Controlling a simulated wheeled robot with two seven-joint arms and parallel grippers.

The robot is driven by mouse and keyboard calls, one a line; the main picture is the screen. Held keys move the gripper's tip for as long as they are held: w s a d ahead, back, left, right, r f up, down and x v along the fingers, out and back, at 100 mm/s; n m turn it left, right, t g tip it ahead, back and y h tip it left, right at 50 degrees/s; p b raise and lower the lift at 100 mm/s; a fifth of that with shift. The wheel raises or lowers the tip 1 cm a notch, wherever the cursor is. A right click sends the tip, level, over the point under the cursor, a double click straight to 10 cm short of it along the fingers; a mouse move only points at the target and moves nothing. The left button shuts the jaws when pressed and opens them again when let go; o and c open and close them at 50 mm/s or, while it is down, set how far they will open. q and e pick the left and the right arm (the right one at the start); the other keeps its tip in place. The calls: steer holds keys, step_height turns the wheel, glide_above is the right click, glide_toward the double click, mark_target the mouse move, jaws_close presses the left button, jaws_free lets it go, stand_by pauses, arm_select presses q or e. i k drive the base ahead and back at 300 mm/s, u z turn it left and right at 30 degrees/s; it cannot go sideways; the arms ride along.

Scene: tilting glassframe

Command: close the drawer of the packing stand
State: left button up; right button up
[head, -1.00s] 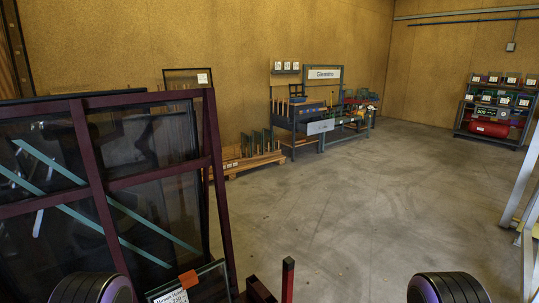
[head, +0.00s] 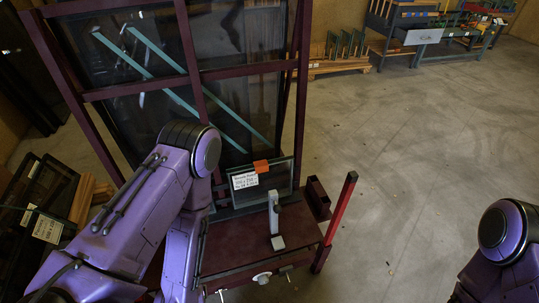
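The packing stand (head: 390,25) is a dark blue bench at the far upper right, cut off by the top edge of the head view. A light grey drawer front (head: 445,56) shows on it and seems to stand out in front of the bench; how far is hard to tell. My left arm reaches in from the left and bends down in front of the maroon frame; its gripper is not visible. Only part of my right arm shows at the lower right, and its gripper is out of view.
A maroon tilting frame (head: 299,70) with dark glass stands close in front. A wooden rack (head: 340,66) stands by the back wall. Grey floor (head: 420,150) is clear towards the bench.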

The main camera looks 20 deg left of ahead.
mark_target(415, 34)
steer(key=z, duration=1.5)
steer(key=i, duration=3.2)
steer(key=u, duration=1.65)
steer(key=i, duration=5.85)
